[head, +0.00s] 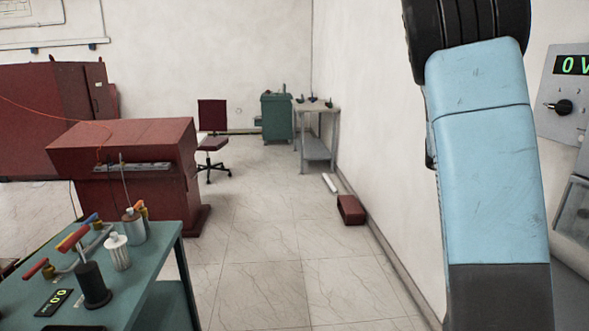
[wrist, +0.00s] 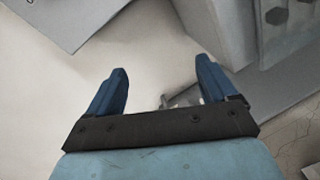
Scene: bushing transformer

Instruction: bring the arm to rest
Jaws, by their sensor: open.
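My arm, light blue with a black joint, rises along the right side of the head view; its gripper end is out of that picture. In the wrist view my gripper (wrist: 162,85) shows two blue fingers standing well apart on a dark bar. Nothing is between the fingertips; a pale surface lies behind them. The fingers touch nothing that I can see.
At the right edge a grey panel (head: 567,90) with a knob and green display stands close to my arm. A teal table (head: 150,290) with several parts is at lower left. A red desk (head: 130,140) and chair (head: 212,142) stand further back. The middle floor is clear.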

